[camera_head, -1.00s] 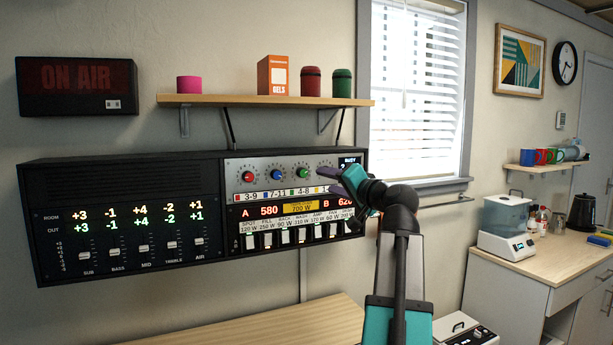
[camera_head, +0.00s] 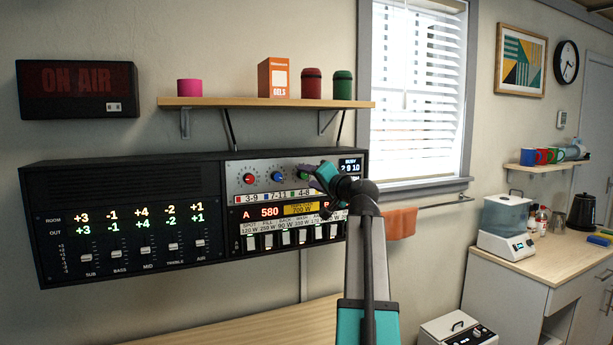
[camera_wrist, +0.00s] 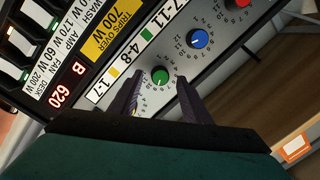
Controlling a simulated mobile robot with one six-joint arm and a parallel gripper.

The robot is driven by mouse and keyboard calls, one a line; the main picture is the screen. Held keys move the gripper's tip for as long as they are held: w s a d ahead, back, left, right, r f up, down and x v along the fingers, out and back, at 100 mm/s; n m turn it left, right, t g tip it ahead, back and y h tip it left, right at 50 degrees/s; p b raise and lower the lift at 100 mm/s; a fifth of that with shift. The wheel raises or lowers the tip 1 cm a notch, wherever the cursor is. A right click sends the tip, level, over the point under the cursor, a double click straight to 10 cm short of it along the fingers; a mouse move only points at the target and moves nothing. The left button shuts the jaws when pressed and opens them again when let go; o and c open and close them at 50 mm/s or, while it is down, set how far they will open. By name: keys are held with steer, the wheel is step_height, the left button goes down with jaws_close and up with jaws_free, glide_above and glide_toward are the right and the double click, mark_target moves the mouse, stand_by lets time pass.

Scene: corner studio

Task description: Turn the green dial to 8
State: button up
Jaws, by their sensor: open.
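The green dial (camera_wrist: 160,76) shows in the wrist view on the grey panel, with a printed number ring around it. My gripper (camera_wrist: 159,84) is open, with its dark fingertips on either side of the dial. I cannot tell whether they touch it. In the head view my gripper (camera_head: 312,174) covers the dial almost wholly. The dial's pointed number is too small to read.
The blue dial (camera_wrist: 197,39) and the red dial (camera_head: 249,178) sit beside the green one. A sliver of yellow (camera_wrist: 134,111) shows by the left finger. Below are a switch row (camera_head: 295,238) and a wattage label (camera_wrist: 101,41). A wooden shelf (camera_head: 230,102) juts out above.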

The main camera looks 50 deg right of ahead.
steer(key=shift+x, duration=1)
steer(key=c, duration=1)
